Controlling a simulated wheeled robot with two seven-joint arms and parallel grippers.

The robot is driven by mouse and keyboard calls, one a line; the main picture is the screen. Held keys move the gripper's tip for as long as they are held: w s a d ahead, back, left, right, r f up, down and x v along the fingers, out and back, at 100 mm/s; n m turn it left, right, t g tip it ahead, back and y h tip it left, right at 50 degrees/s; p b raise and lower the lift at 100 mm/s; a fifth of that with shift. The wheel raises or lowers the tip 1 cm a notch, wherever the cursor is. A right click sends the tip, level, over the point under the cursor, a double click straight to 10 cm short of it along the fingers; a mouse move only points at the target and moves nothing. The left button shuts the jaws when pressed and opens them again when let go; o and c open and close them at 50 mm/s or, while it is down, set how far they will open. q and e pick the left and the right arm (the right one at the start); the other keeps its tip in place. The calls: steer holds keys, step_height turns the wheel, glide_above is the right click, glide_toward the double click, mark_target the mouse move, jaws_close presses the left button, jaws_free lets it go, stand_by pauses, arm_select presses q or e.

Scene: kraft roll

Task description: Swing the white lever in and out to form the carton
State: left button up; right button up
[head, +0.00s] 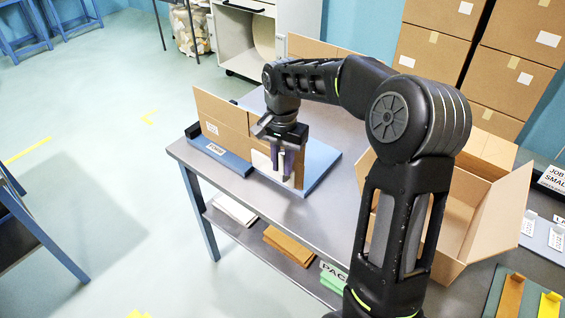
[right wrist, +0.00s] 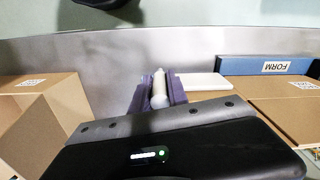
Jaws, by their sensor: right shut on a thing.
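The white lever (right wrist: 159,88) shows in the right wrist view as a pale rounded handle between the purple finger pads of my right gripper (right wrist: 157,98). In the head view my right gripper (head: 283,163) points down at the front of the blue forming stand (head: 318,171), shut on the lever and mostly hiding it. A white flat piece (right wrist: 203,85) lies beside the handle. The brown carton (head: 222,112) stands open in the stand, flaps up, behind and left of the gripper. The FORM label (head: 215,149) is on the stand's blue front-left bar. My left gripper is not in view.
The grey table (head: 332,212) is bare in front of the stand. A large open carton (head: 485,215) stands at its right. Stacked boxes (head: 434,50) are behind. A lower shelf holds flat white, brown and green stacks (head: 289,245).

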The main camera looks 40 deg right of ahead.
jaws_close()
steer(key=shift+d, duration=0.1)
stand_by(0.8)
steer(key=shift+w+d, duration=0.1)
steer(key=shift+d, duration=0.9)
steer(key=o, duration=0.6)
jaws_free()
steer(key=shift+r, duration=0.1)
steer(key=shift+r, duration=3.85)
steer(key=shift+c, duration=0.2)
